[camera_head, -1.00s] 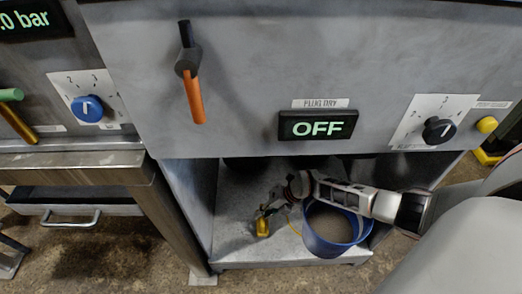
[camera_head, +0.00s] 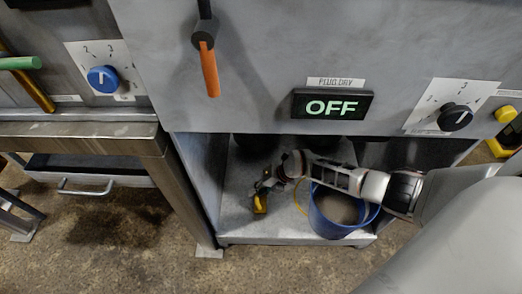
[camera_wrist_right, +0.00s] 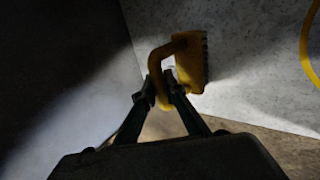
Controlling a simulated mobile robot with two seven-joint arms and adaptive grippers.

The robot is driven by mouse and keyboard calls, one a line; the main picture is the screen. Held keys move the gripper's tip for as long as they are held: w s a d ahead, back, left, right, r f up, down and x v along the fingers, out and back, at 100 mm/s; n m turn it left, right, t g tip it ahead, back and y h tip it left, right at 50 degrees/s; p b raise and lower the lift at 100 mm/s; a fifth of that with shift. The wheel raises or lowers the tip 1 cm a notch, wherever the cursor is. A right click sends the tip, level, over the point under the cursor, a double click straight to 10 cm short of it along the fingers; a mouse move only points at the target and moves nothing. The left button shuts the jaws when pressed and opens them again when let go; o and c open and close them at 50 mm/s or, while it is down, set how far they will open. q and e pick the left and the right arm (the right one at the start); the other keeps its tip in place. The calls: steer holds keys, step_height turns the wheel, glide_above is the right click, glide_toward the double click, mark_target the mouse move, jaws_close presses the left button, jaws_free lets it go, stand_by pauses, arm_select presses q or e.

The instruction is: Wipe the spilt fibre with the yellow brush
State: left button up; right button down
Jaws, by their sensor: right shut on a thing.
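The yellow brush (camera_head: 260,203) is in my right gripper (camera_head: 261,189), low inside the open bay under the machine, at the left of the blue bucket. In the right wrist view the right gripper (camera_wrist_right: 163,88) is shut on the yellow handle of the brush (camera_wrist_right: 189,62), and its dark bristle edge faces right, against or just over the grey bay floor (camera_wrist_right: 235,45). I cannot tell whether the bristles touch it. No spilt fibre can be made out in these frames. My left gripper is not in view.
A blue bucket (camera_head: 322,222) with brownish content stands under my right forearm. The machine front (camera_head: 260,100) with an OFF display (camera_head: 331,105) overhangs the bay. A metal table (camera_head: 80,135) stands to the left.

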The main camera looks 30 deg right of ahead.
steer(key=shift+w+a, duration=0.35)
steer(key=shift+a, duration=0.2)
steer(key=shift+w+a, duration=0.3)
steer(key=shift+a, duration=0.2)
steer(key=shift+s+d+f, duration=0.1)
steer(key=shift+s+d, duration=0.1)
steer(key=shift+d, duration=0.8)
steer(key=shift+s+d+r, duration=0.1)
steer(key=shift+s+d, duration=0.15)
steer(key=shift+d, duration=0.75)
steer(key=shift+s+d+f, duration=0.1)
steer(key=shift+s+d, duration=0.1)
steer(key=shift+d, duration=0.8)
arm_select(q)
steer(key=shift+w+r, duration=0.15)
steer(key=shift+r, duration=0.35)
arm_select(e)
steer(key=shift+s+d+f, duration=0.1)
steer(key=shift+s+d, duration=0.55)
steer(key=shift+d, duration=0.15)
